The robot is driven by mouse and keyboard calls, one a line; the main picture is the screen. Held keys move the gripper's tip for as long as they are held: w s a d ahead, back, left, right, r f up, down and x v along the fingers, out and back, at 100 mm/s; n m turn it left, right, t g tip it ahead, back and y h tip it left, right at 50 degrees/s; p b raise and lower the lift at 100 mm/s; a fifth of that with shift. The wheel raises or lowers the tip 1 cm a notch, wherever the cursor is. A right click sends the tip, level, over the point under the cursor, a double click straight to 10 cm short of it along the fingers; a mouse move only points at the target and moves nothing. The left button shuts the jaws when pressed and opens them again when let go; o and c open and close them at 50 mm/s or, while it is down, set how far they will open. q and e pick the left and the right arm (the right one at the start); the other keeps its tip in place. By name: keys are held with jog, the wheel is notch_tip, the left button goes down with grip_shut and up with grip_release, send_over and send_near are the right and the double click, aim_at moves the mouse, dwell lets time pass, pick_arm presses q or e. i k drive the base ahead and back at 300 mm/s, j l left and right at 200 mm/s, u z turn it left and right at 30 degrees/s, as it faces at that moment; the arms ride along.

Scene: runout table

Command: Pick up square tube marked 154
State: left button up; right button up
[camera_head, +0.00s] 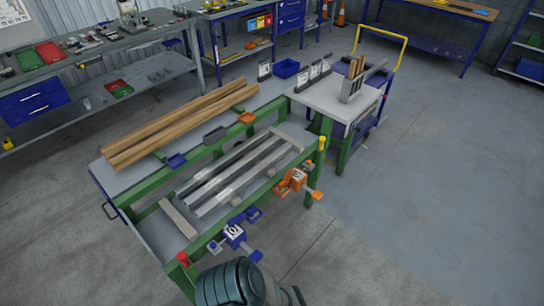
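Several grey metal square tubes (245,172) lie side by side and slanted on the green-framed runout table (146,232). Some have paler patches, but no number on them is readable, so I cannot tell which is marked 154. Neither of my grippers shows in the head view.
Wooden beams (180,122) lie along the table's far side. Blue (235,234) and orange (293,181) fittings sit on its near edge. The floor (440,190) on the right is clear.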

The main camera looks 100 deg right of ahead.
aim_at(185, 188)
jog(key=z, duration=2.35)
